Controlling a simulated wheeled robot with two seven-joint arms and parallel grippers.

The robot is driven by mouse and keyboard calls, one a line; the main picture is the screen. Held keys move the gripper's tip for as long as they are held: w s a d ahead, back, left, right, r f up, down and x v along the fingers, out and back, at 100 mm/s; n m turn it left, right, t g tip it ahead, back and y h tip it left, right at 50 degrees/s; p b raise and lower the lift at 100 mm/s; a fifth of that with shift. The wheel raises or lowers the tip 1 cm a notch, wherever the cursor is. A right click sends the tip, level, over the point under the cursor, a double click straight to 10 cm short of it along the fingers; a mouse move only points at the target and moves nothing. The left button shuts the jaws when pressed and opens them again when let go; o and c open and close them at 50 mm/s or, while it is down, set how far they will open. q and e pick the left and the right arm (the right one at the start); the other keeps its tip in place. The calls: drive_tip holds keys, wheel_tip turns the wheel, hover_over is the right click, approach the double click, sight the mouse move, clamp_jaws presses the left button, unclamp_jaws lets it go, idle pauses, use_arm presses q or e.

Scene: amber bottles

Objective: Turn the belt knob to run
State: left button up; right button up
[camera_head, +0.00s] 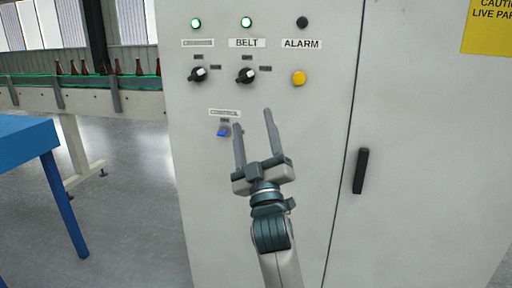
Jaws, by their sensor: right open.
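The belt knob (246,76) is a black rotary knob with a white pointer mark, on the grey control cabinet under the BELT label (247,43). Its pointer leans to the upper right; the small position labels are too small to read. A green lamp (246,22) is lit above it. My right gripper (252,118) is open and empty, with its fingers pointing up in front of the cabinet, below the belt knob and apart from it in the picture. My left gripper is not in view.
A similar knob (198,74) sits to the left, a yellow button (299,78) to the right under ALARM, and a blue switch (223,131) below, close to my right gripper's left finger. A door handle (361,170), blue table (30,140) and bottle conveyor (140,101) also show.

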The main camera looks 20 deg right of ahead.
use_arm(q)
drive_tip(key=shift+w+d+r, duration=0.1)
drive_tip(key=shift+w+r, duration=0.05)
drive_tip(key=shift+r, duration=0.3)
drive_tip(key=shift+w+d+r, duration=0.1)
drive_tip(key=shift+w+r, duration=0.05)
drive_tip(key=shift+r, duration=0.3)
use_arm(e)
drive_tip(key=shift+v, duration=1.9)
